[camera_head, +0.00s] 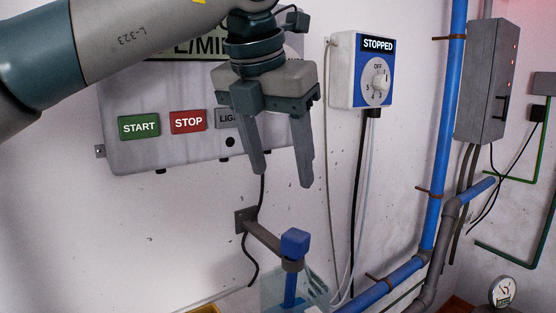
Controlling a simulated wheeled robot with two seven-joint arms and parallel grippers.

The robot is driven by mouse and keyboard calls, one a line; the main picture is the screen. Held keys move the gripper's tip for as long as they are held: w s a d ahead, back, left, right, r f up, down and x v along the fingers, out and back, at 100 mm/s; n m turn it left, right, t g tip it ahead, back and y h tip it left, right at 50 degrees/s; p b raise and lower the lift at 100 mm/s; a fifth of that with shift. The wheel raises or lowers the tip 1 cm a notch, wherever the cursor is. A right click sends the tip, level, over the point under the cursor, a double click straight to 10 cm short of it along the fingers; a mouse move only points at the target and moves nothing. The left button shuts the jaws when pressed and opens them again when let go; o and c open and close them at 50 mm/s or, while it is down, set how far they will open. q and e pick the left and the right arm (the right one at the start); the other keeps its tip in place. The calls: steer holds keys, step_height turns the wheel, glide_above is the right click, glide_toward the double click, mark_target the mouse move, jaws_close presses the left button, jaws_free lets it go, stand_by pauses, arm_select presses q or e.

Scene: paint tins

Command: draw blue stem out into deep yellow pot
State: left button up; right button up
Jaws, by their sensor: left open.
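The blue stem (291,289) stands upright with a blue block-shaped top (295,243). It passes through the end of a grey wall bracket (264,237), and its lower part shows inside a clear bluish container. A thin strip of deep yellow rim, perhaps the deep yellow pot (205,310), shows at the bottom edge; the rest is cut off. My left gripper (282,179) points down above the blue top, open and empty, with a clear gap between its fingertips and the top. My right gripper is not in view.
The clear container (269,290) is cut off below. Behind my gripper is a wall panel (180,155) with START and STOP buttons. A dial box (345,70) reading STOPPED hangs right, its cables running down. Blue pipes (436,170) and a gauge (502,291) are at right.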

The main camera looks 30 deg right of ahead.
arm_select(q)
steer(key=shift+f, duration=0.1)
steer(key=p, duration=0.6)
glide_toward(296, 234)
steer(key=x, duration=0.8)
steer(key=shift+w+f, duration=0.1)
steer(key=shift+f, duration=0.1)
steer(key=shift+x, duration=0.95)
steer(key=shift+c, duration=0.7)
jaws_close()
steer(key=shift+r, duration=0.1)
steer(key=shift+r, duration=0.15)
